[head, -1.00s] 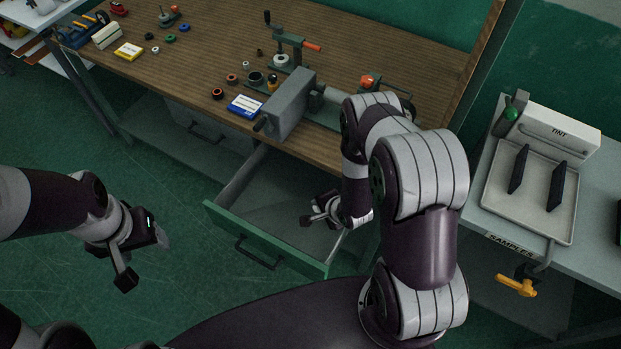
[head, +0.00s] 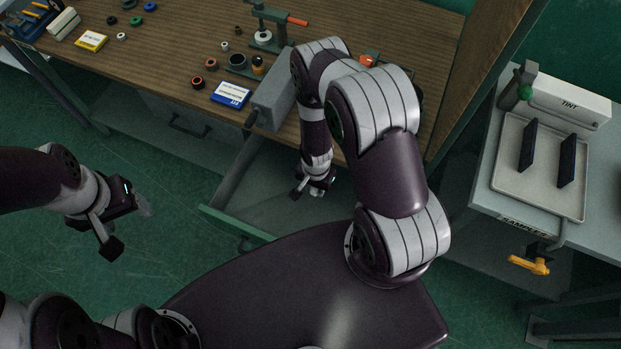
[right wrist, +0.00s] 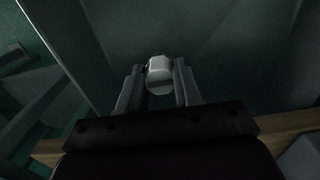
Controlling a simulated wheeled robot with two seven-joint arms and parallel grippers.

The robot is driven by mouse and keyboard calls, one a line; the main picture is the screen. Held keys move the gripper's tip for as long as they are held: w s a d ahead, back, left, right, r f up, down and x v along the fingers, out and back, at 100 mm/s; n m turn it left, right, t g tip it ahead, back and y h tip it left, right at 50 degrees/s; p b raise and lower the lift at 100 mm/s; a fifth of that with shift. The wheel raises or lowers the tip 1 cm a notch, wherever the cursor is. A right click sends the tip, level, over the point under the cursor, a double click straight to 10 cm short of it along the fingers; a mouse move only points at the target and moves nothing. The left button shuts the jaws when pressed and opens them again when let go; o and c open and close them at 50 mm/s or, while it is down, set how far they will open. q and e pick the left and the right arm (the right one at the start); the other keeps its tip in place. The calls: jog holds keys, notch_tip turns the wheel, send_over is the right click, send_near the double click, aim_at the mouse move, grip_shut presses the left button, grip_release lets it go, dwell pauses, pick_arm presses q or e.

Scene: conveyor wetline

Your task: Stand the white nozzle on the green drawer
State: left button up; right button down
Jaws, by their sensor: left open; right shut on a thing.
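The green drawer (head: 222,221) stands pulled out under the bench; my base covers much of its front in the head view. My right gripper (head: 308,191) is over the drawer's inside, near its right side. In the right wrist view it (right wrist: 159,82) is shut on the white nozzle (right wrist: 159,70), a small pale rounded piece between the two fingers. The nozzle cannot be made out in the head view. I cannot tell its height above the drawer floor. My left gripper (head: 128,226) is open and empty, over the floor left of the drawer.
The wooden bench (head: 180,65) carries a grey vise (head: 272,100), a blue-and-white box (head: 230,94), a yellow box (head: 91,40) and several small rings. The floor at left is clear.

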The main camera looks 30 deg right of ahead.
jog(key=shift+s, duration=0.15)
notch_tip(320, 180, down, 9)
jog(key=b, duration=0.8)
jog(key=shift+f, duration=0.15)
jog(key=shift+f+b, duration=0.25)
jog(key=shift+b, duration=0.15)
jog(key=c, duration=1.1)
grip_release()
jog(key=shift+r, duration=0.1)
